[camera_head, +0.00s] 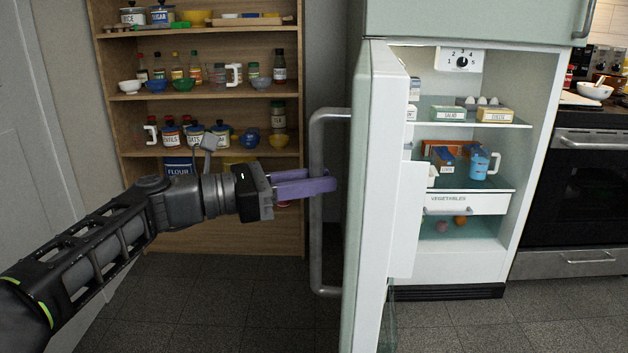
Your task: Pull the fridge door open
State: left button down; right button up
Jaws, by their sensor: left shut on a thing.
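The fridge door (363,190) stands open, swung toward me, with its edge and inner side showing. Its long grey handle (316,240) is on the door's left-hand face. My left gripper (322,186) comes in from the left, and its purple fingers are shut around the upright bar of the handle. The lit fridge interior (450,258) shows to the right of the door, with glass shelves, a vegetables drawer (462,204), cartons and a blue jug (483,163). My right gripper is not in view.
A wooden shelf unit (200,222) with jars, bowls and bottles stands behind my left arm. A black oven (585,190) with a counter is right of the fridge. The dark tiled floor (230,310) in front is clear.

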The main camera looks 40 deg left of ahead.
pick_arm(q)
jog(key=c, duration=1.3)
grip_release()
jog(key=p+v, duration=0.1)
jog(key=v, duration=0.6)
jog(key=shift+s+a+p, duration=0.2)
jog(key=shift+s+p, duration=0.1)
jog(key=shift+s, duration=0.05)
